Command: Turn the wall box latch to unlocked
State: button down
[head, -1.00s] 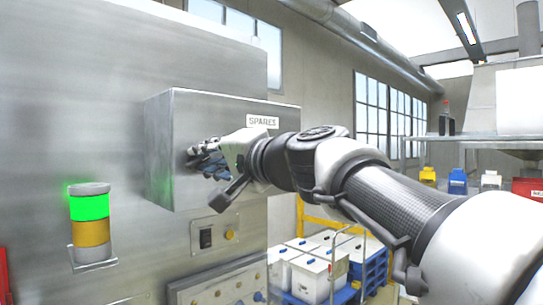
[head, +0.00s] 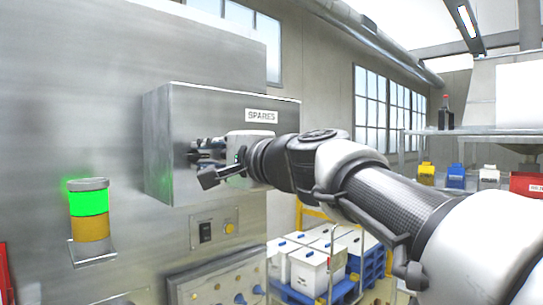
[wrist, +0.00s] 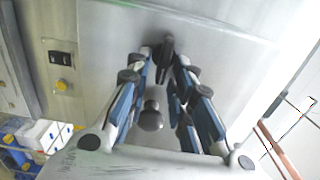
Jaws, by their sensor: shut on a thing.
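The wall box (head: 215,103) is a grey metal box labelled SPARES, fixed to the large grey panel. My gripper (head: 200,152) is at the left part of its front face, and its fingers hide most of the latch in the head view. In the wrist view my gripper (wrist: 166,58) has its blue and grey fingers closed about the dark latch handle (wrist: 168,43) on the box face. A round grey knob shape (wrist: 151,118) shows between the fingers, closer to the camera. I cannot read any locked or unlocked mark.
A signal light (head: 89,203), lit green on top, stands at the left. A switch plate (head: 214,229) and a panel of knobs (head: 215,287) are below the box. White bins (head: 308,268) stand on a blue pallet behind. A shelf (head: 475,131) is at the right.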

jog(key=c, duration=1.7)
grip_release()
jog(key=v, duration=1.2)
jog(key=shift+f, duration=0.1)
